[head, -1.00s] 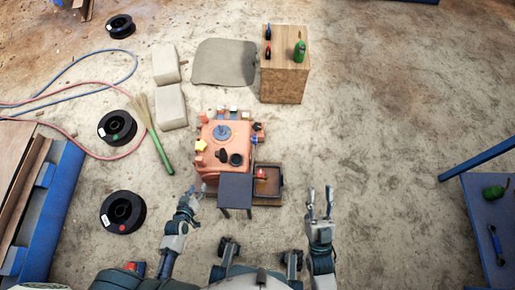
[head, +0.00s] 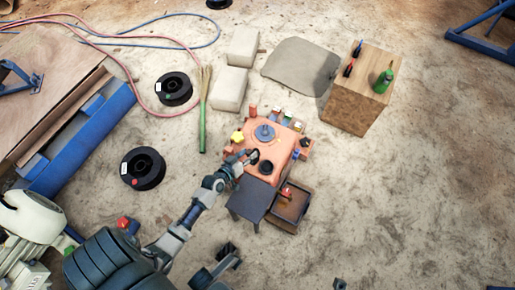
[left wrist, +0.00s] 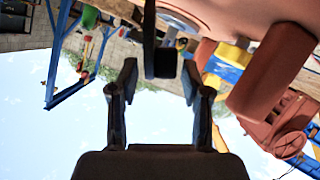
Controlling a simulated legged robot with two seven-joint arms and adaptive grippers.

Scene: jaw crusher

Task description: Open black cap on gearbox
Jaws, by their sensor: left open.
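The orange gearbox (head: 284,148) stands at the middle of the head view, with a blue-grey round part (head: 264,132) on top. A round black part (head: 266,168) sits on its near side. My left gripper (head: 249,157) is at the gearbox's near left edge, just left of that part. In the left wrist view my left gripper (left wrist: 160,85) has its two fingers apart. A dark block on a stem (left wrist: 160,62) shows between or beyond the fingertips; I cannot tell if it is the black cap or if they touch.
A dark grey stand (head: 251,199) and an open tray (head: 291,209) with a red item stand in front of the gearbox. A wooden box (head: 353,108) with a green bottle stands at the back right. Black spools (head: 143,168) lie left.

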